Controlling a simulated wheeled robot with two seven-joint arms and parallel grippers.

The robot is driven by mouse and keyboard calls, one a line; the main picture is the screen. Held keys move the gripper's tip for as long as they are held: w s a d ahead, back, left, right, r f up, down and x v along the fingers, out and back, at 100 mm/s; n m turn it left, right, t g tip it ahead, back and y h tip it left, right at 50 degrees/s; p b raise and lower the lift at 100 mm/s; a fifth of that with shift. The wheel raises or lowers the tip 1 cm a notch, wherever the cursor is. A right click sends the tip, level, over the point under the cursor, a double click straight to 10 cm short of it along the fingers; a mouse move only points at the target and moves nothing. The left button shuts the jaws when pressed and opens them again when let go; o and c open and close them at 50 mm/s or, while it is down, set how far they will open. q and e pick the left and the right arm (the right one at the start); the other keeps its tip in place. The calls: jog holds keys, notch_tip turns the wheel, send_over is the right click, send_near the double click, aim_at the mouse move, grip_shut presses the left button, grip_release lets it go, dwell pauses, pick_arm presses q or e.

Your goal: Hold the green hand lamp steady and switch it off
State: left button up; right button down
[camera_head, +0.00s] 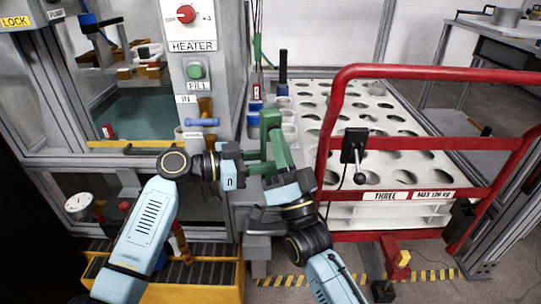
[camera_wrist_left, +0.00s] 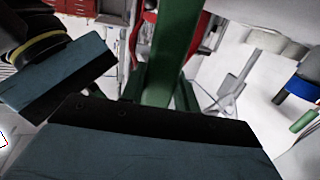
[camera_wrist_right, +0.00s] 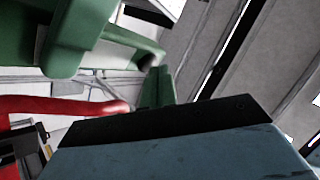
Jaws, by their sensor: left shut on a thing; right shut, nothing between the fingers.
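The green hand lamp (camera_head: 271,135) stands upright between my two arms, at the left end of the white perforated tray. My left gripper (camera_head: 250,163) reaches it from the left and is shut on it. In the left wrist view the green lamp (camera_wrist_left: 175,45) runs down between the dark green fingers (camera_wrist_left: 160,92). My right gripper (camera_head: 285,178) is shut and empty, close to the lamp's lower right side. In the right wrist view the lamp's green body (camera_wrist_right: 80,30) is at the upper left, near the shut fingertips (camera_wrist_right: 157,86). I cannot make out the lamp's switch or whether it is lit.
A red tubular frame (camera_head: 412,72) with a black lever (camera_head: 359,178) stands just right of my right arm. The white perforated tray (camera_head: 392,210) lies behind it. A grey HEATER panel (camera_head: 194,68) rises behind my left gripper. A yellow bin (camera_head: 205,294) stands below.

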jog(key=shift+s+d, duration=0.1)
jog(key=shift+s, duration=0.3)
jog(key=s+d, duration=0.1)
jog(key=s, duration=0.4)
jog(key=shift+s+d, duration=0.4)
pick_arm(q)
jog(key=o, duration=0.9)
jog(key=shift+o, duration=0.2)
jog(key=shift+a, duration=0.1)
jog(key=v, duration=1.2)
